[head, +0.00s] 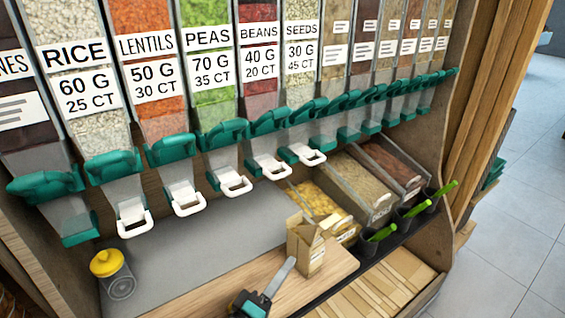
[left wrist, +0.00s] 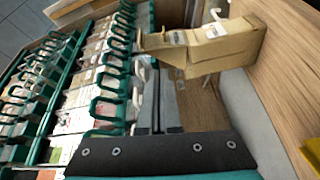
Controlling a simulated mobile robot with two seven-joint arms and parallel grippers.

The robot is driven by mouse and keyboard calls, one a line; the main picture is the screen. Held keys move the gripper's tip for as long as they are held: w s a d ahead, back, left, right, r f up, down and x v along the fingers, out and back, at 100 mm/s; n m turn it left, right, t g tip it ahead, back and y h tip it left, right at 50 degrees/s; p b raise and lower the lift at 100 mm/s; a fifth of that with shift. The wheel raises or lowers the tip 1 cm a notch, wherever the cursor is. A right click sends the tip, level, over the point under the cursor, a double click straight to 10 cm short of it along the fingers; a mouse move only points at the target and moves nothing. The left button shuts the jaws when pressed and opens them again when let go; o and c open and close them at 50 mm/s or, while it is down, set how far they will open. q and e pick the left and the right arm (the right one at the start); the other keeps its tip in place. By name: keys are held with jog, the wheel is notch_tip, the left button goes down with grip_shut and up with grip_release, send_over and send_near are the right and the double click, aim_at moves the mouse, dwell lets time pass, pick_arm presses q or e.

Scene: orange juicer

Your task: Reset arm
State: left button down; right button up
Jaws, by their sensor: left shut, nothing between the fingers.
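My left gripper (head: 289,264) shows low in the middle of the head view, above the wooden counter edge. Its fingers are together and hold nothing. In the left wrist view the closed fingers (left wrist: 158,80) point away from the camera. A brown paper bag (head: 305,247) stands open on the counter just beyond and to the right of the fingertips in the head view. The bag also shows in the left wrist view (left wrist: 215,45), apparently apart from the fingers. My right gripper is in neither view.
A row of dispensers with teal handles (head: 222,134) and white spouts (head: 235,184) hangs above the counter (head: 200,262). Grain bins (head: 355,185) and green-handled scoops (head: 412,210) are at right.

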pick_arm(q)
jog(key=s+a+f+m+g+y, duration=0.3)
jog(key=s+a+m+g+y, duration=0.25)
jog(key=s+a, duration=0.4)
jog(key=s+a+f+m+g+y, duration=0.4)
jog(key=s+a+m+g, duration=0.25)
jog(key=s, duration=0.55)
notch_tip(320, 180, down, 23)
jog(key=s+g, duration=0.2)
jog(key=s, duration=0.1)
jog(key=s+a+f+g, duration=0.1)
jog(key=s+a+f, duration=0.2)
jog(key=s+f, duration=0.9)
jog(key=shift+s+a+f, duration=0.15)
jog(key=shift+s+f, duration=0.2)
jog(key=shift+s, duration=0.85)
